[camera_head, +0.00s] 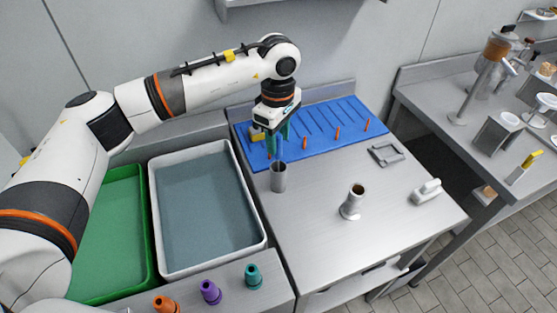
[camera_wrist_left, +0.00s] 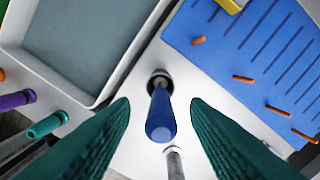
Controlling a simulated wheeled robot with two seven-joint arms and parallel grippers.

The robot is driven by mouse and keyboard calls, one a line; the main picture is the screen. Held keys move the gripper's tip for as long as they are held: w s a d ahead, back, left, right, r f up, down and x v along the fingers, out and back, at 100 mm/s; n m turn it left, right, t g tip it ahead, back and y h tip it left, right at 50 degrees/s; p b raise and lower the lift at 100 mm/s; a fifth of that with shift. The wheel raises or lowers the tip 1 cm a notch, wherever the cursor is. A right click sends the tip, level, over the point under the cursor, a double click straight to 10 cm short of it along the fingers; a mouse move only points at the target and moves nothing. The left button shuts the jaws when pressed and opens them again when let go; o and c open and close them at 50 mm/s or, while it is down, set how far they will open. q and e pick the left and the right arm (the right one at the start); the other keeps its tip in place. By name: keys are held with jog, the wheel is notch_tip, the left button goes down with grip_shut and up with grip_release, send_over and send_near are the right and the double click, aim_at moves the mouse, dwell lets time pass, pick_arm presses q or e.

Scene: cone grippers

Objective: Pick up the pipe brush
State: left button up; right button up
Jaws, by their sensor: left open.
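The pipe brush shows in the left wrist view as a blue handle (camera_wrist_left: 160,122) standing up out of a metal cup. In the head view this steel cup (camera_head: 278,178) stands on the steel counter, just in front of the blue mat. The brush's lower part is hidden inside the cup. My left gripper (camera_head: 278,133) points down above the cup, its teal fingers open. In the left wrist view the handle lies between the spread fingers (camera_wrist_left: 160,115), with a gap on each side. My right gripper is not in view.
The blue mat (camera_head: 310,122) holds several orange pegs. A yellow block (camera_head: 257,134) sits near the gripper. A steel pipe piece (camera_head: 352,202), grey bracket (camera_head: 385,153) and white-grey tool (camera_head: 427,192) stand to the right. A white-rimmed basin (camera_head: 258,222) lies left. The counter's front middle is clear.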

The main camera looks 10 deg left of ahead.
aim_at(278, 148)
pick_arm(q)
notch_tip(278, 148, down, 4)
jog(key=shift+r+p, duration=0.25)
jog(key=shift+p, duration=0.45)
jog(key=shift+f, duration=0.2)
grip_shut()
